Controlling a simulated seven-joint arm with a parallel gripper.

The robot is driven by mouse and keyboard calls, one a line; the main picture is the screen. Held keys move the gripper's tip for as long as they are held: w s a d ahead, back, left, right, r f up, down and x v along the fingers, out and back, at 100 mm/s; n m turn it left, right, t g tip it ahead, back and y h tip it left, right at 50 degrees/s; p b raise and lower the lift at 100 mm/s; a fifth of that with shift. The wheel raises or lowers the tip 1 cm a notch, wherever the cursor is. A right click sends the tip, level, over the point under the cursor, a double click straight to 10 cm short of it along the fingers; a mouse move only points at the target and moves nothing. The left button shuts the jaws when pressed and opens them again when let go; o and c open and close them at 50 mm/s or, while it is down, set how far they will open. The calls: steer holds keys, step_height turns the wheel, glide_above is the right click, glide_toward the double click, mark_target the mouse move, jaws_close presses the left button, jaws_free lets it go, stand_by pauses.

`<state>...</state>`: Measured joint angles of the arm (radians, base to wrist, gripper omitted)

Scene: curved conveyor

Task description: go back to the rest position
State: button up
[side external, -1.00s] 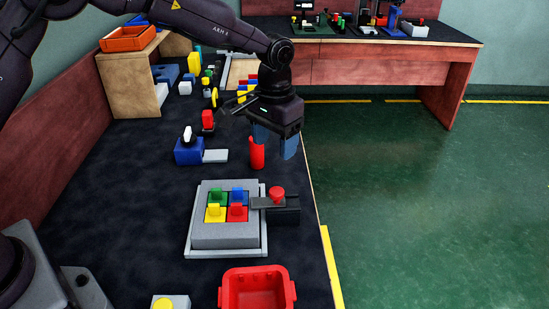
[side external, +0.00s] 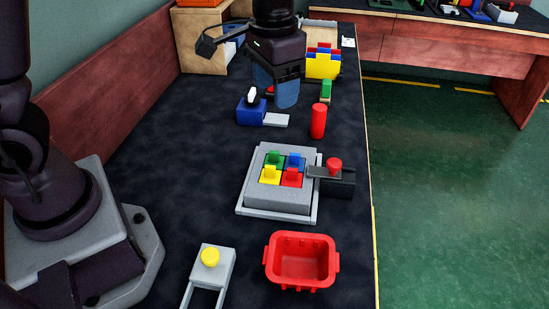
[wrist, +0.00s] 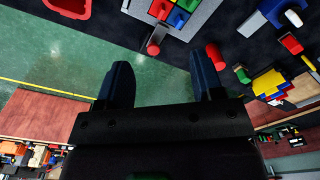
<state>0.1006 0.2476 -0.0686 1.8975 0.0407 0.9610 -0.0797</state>
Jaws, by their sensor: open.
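My gripper (side external: 275,88) is open and empty, with its two blue fingers pointing down above the dark table. A red cylinder (side external: 318,121) stands upright on the table, to the right of my fingers and apart from them in the side view. In the wrist view my open fingers (wrist: 160,60) have nothing between them. The red cylinder also shows there (wrist: 215,56), just beyond the right finger.
A grey block with four coloured tabs (side external: 277,195) lies mid-table, beside a red-knobbed black device (side external: 338,186). A red bin (side external: 301,285) and a yellow-button box (side external: 211,264) are in front. A blue box (side external: 250,113) and stacked coloured bricks (side external: 322,66) are farther back.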

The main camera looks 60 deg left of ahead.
steer(key=s+a+r+t, duration=0.2)
steer(key=s+r, duration=0.2)
steer(key=s, duration=0.4)
steer(key=s+a+r+n+t, duration=0.1)
steer(key=s+a+r+t, duration=0.2)
steer(key=s, duration=0.6)
steer(key=shift+s+a+r, duration=0.15)
steer(key=shift+a+r, duration=0.2)
steer(key=shift+r, duration=0.55)
